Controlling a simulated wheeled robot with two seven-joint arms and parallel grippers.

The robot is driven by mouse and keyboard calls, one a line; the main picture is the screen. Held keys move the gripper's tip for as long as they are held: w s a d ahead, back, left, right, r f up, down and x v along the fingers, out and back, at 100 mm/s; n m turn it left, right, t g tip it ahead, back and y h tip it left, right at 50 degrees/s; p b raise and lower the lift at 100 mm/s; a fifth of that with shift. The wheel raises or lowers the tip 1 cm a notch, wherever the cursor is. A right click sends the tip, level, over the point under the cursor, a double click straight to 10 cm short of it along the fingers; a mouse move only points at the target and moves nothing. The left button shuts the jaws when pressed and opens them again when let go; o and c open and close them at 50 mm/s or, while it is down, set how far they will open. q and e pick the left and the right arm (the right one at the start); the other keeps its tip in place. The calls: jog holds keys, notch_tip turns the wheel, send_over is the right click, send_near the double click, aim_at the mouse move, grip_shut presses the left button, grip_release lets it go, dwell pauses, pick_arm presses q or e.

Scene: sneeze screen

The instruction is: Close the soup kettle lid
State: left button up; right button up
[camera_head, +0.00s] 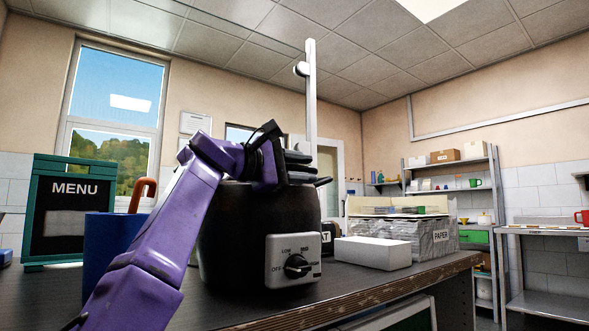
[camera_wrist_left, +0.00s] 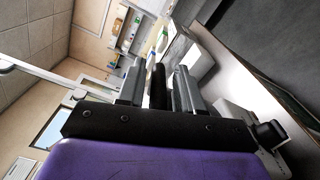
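The black soup kettle (camera_head: 235,250) stands on the dark counter in the head view, its dial panel (camera_head: 293,262) facing me. My purple left arm crosses in front of it. My left gripper (camera_head: 296,168) is at the kettle's top rim, pointing right. In the left wrist view its two grey fingers (camera_wrist_left: 158,88) are apart, on either side of a dark bar (camera_wrist_left: 157,88) that looks like the lid's handle. Narrow gaps show beside the bar; I cannot tell if the fingers touch it. The lid is mostly hidden behind my gripper, and its angle is unclear. My right gripper is not in view.
A blue container (camera_head: 103,250) and a green-framed menu board (camera_head: 70,205) are at the left. A white box (camera_head: 373,253) and a paper crate (camera_head: 440,238) stand right of the kettle. A white post (camera_head: 311,100) rises behind it. The counter front (camera_head: 235,312) is clear.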

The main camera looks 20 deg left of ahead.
pick_arm(q)
jog(key=shift+w+d, duration=0.15)
jog(key=shift+a, duration=0.2)
jog(key=b+v, duration=0.2)
jog(key=v, duration=0.1)
jog(key=shift+s+a+f+b, duration=0.15)
jog(key=shift+s+f+b, duration=0.1)
jog(key=shift+f+b, duration=0.15)
jog(key=b+v, duration=0.2)
jog(key=v, duration=0.5)
jog(key=shift+r, duration=0.4)
